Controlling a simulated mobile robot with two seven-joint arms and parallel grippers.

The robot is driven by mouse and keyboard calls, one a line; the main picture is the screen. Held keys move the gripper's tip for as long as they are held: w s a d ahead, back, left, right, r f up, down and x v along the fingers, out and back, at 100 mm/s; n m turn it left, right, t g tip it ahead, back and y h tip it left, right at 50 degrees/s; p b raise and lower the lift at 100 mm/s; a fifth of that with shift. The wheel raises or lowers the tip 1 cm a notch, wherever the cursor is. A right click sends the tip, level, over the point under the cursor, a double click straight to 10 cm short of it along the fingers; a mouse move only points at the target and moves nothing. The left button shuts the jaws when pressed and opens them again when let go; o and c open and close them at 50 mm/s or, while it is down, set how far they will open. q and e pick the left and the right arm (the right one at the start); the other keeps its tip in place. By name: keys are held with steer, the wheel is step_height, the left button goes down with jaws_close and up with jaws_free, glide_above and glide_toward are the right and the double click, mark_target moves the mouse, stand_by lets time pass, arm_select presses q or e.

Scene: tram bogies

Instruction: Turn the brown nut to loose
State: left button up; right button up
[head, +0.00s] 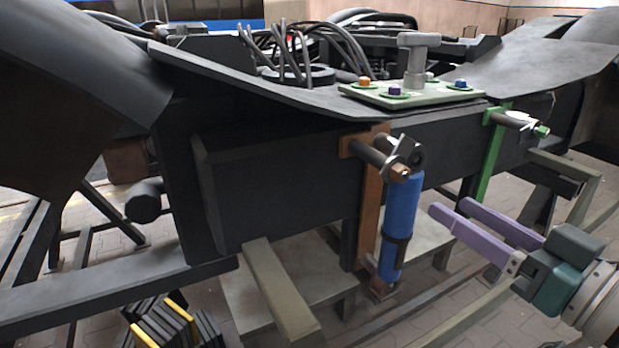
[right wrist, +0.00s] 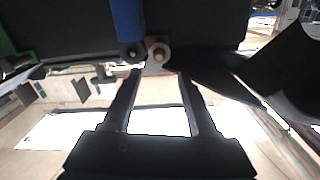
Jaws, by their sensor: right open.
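The brown nut (head: 400,172) sits on the end of a pin at the top of the blue damper (head: 399,220). In the right wrist view, which looks upside down, the nut (right wrist: 159,53) shows just beyond the fingertips, beside the damper (right wrist: 127,18). My right gripper (head: 450,207) has two lilac fingers spread apart with nothing between them. In the head view it is right of the damper, a little lower than the nut and apart from it. In the right wrist view the open fingers (right wrist: 160,74) point toward the nut. My left gripper is not in view.
The brown bracket (head: 368,205) holds the damper on the dark beam (head: 280,180). A green bracket (head: 491,155) with its own pin is to the right. Above, a pale green plate (head: 420,96) bears coloured bolts and a grey T-shaped tool (head: 417,62). Stands and bars are below.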

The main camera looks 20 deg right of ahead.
mark_target(405, 176)
steer(key=w, duration=0.9)
steer(key=shift+w+a+r, duration=0.1)
steer(key=shift+w+a, duration=0.15)
steer(key=shift+w, duration=0.05)
jaws_close()
